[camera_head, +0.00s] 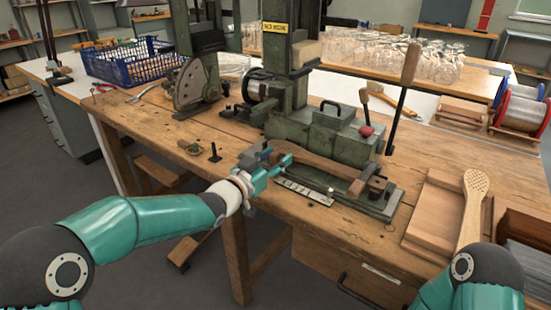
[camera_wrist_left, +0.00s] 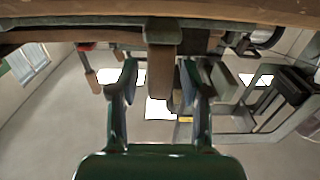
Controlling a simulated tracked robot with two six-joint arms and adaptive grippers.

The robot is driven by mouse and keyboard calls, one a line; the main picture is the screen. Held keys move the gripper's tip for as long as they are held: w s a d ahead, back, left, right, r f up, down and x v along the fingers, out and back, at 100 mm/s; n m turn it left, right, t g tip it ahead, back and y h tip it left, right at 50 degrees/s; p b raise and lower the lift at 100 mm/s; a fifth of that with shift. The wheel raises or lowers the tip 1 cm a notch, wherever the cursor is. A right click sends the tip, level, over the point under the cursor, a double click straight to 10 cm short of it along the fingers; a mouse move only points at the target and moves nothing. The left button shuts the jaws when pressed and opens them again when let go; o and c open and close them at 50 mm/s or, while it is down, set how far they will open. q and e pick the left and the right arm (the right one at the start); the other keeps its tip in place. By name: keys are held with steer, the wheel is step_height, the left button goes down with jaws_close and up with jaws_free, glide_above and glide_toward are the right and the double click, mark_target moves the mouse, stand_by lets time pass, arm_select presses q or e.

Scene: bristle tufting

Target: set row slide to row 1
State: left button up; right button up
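The green tufting machine (camera_head: 300,85) stands on the wooden bench. At its foot is the row slide (camera_head: 378,205), a low dark green carriage with a brown wooden block clamped along it. A pale marked scale strip (camera_head: 304,191) lies along its front; I cannot read the row marks. My left gripper (camera_head: 280,163) is at the left end of the slide. In the left wrist view its teal fingers (camera_wrist_left: 159,82) are apart, with a grey-brown upright tab (camera_wrist_left: 162,70) showing between them; contact is unclear. My right gripper is out of view.
A wooden tray (camera_head: 432,212) and a perforated wooden paddle (camera_head: 471,205) lie at the right. A blue basket (camera_head: 130,62) stands at the back left. A red-knobbed lever (camera_head: 366,131) and an upright wooden handle (camera_head: 409,68) rise beside the machine. The bench's front left is mostly clear.

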arm_select(q)
jaws_close()
steer(key=w+a+p, duration=0.2)
steer(key=a, duration=0.1)
steer(key=shift+w+a+r, duration=0.15)
steer(key=shift+r, duration=0.05)
steer(key=shift+w+a+f+p, duration=0.15)
steer(key=shift+w+a+p, duration=0.1)
steer(key=shift+a+p, duration=0.1)
steer(key=shift+f, duration=0.1)
steer(key=shift+o, duration=0.5)
jaws_free()
steer(key=shift+d, duration=0.1)
steer(key=shift+s, duration=0.1)
